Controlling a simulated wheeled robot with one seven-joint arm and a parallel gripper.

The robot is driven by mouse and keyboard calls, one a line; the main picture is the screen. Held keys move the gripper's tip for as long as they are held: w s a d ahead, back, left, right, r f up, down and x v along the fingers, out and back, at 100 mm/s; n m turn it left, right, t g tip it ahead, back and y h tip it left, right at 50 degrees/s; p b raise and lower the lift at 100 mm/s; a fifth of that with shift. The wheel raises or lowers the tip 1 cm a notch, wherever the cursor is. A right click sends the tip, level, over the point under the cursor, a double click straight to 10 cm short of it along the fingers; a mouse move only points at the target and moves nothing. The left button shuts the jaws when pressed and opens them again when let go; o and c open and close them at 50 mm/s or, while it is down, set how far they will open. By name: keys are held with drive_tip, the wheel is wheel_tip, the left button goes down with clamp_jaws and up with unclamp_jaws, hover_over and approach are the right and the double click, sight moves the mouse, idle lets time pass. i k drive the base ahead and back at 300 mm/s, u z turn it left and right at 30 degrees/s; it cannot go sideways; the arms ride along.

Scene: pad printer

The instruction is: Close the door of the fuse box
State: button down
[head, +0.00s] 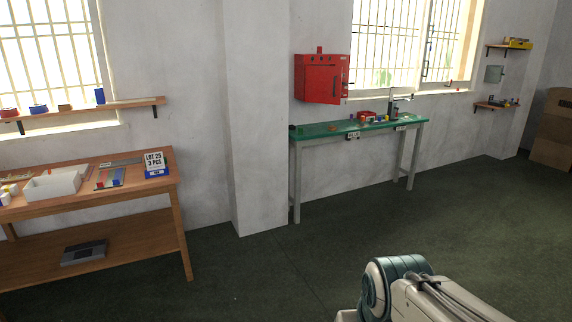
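A red box (320,77), which looks like the fuse box, hangs on the white wall above the green-topped table. Its front has a few dark round fittings along the top, and a red panel that looks like its door is below them. The door's lower edge seems to stand out from the box, as if ajar, but at this distance I cannot tell how far. A small red piece sits on top of the box. My arm shows at the bottom right, far from the box. My gripper is out of view.
A green-topped table (340,129) with small items stands below the red box. A wooden workbench (150,183) with a white tray (53,186) is at left. A wall pillar (258,120) juts out between them. Cardboard boxes (553,128) stand far right. The dark floor (290,270) ahead is clear.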

sight(324, 85)
drive_tip(key=z, duration=0.2)
drive_tip(key=i, duration=1.75)
drive_tip(key=z, duration=0.4)
drive_tip(key=i, duration=2.05)
drive_tip(key=z, duration=0.3)
drive_tip(key=i, duration=1.2)
